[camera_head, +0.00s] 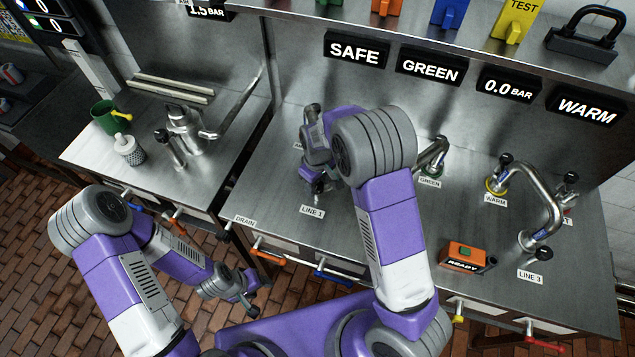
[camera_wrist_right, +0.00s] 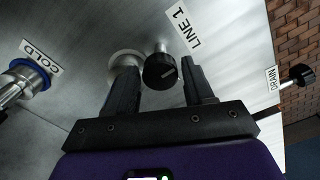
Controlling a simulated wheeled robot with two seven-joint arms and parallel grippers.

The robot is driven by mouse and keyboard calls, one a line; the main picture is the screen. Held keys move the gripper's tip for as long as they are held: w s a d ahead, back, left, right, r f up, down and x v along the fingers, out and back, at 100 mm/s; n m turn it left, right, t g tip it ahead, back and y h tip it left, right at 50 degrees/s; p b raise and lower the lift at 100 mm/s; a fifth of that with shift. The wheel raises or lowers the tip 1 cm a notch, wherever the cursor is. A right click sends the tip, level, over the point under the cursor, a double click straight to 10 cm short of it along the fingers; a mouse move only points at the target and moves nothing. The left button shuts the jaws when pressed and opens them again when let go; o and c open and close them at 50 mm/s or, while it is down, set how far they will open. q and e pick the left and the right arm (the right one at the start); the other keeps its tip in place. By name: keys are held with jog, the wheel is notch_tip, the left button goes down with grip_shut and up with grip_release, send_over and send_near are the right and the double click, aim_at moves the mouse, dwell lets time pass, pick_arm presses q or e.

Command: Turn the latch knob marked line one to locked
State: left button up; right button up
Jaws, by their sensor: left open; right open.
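The line one latch knob (camera_wrist_right: 161,71) is a black round knob on a metal stem, beside the LINE 1 label (camera_wrist_right: 188,27) in the right wrist view. That label also shows in the head view (camera_head: 312,211). My right gripper (camera_wrist_right: 160,74) is open, with one finger on each side of the knob in this view. Contact and depth cannot be told. In the head view my right gripper (camera_head: 318,182) is small above the label, and the knob is hard to make out there. My left gripper (camera_head: 249,296) is open and empty in front of the bench.
A blue-ringed COLD fitting (camera_wrist_right: 28,78) and a black DRAIN knob (camera_wrist_right: 302,75) flank the right gripper. On the steel bench (camera_head: 400,225) stand an orange READY box (camera_head: 468,257), a curved pipe (camera_head: 549,205) and a LINE 3 knob (camera_head: 543,253). Coloured handles line the front edge.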

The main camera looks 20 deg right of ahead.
jog(key=c, duration=0.8)
jog(key=m+p, duration=0.1)
jog(key=m, duration=0.3)
jog(key=shift+r+m, duration=0.1)
jog(key=shift+m, duration=0.3)
jog(key=m+p, duration=0.1)
jog(key=m, duration=0.3)
jog(key=shift+m, duration=0.3)
jog(key=m+p, duration=0.1)
jog(key=m, duration=0.3)
jog(key=shift+w+a+m+p, duration=0.1)
jog(key=shift+m+p, duration=0.8)
jog(key=shift+m, duration=1.3)
